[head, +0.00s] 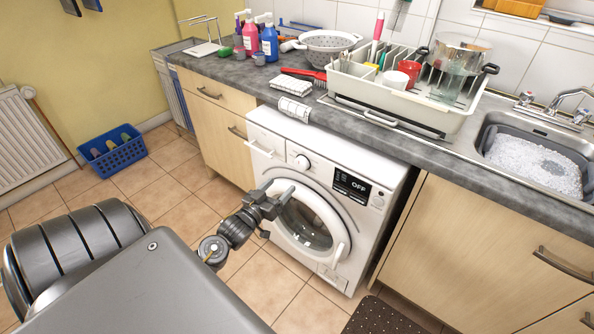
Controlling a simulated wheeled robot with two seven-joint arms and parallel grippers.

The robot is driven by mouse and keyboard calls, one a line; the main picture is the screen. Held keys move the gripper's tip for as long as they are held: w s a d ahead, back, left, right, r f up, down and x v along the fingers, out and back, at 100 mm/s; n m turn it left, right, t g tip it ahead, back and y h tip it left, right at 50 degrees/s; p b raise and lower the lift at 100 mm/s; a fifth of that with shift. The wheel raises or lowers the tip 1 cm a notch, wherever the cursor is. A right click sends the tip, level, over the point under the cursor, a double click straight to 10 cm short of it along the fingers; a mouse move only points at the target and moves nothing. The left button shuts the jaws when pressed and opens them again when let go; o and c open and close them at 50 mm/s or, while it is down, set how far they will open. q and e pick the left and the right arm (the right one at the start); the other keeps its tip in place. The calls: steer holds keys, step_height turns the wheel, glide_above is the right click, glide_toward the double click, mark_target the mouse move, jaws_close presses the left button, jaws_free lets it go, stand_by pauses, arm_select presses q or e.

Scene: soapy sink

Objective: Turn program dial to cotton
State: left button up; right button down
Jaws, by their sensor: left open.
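The white washing machine (348,163) stands under the grey counter, its round door (306,226) facing me. Its program dial (303,162) is a small round knob on the control panel, left of the black display (352,187), which reads OFF. The dial's pointer is too small to read. My left gripper (278,188) is open and empty in front of the machine, below and left of the dial, apart from it in the picture. It overlaps the upper left of the door. My right gripper is not in view.
A dish rack (392,117) stands on the counter above the machine, beside the foamy sink (535,163). A folded cloth (294,110) hangs over the counter edge. A blue basket (113,151) and a dark mat (382,318) lie on the floor.

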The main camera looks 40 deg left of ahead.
mark_target(299, 167)
arm_select(q)
steer(key=w, duration=0.7)
steer(key=w+a, duration=0.1)
steer(key=w, duration=0.2)
steer(key=shift+w, duration=0.2)
steer(key=shift+d, duration=0.1)
steer(key=c, duration=1)
steer(key=shift+f, duration=0.1)
steer(key=shift+m, duration=0.3)
steer(key=m, duration=0.4)
steer(key=shift+a+p, duration=0.2)
steer(key=shift+p, duration=0.1)
steer(key=shift+a+m+t+h, duration=0.1)
steer(key=shift+m+t+h, duration=0.2)
steer(key=shift+m, duration=2.5)
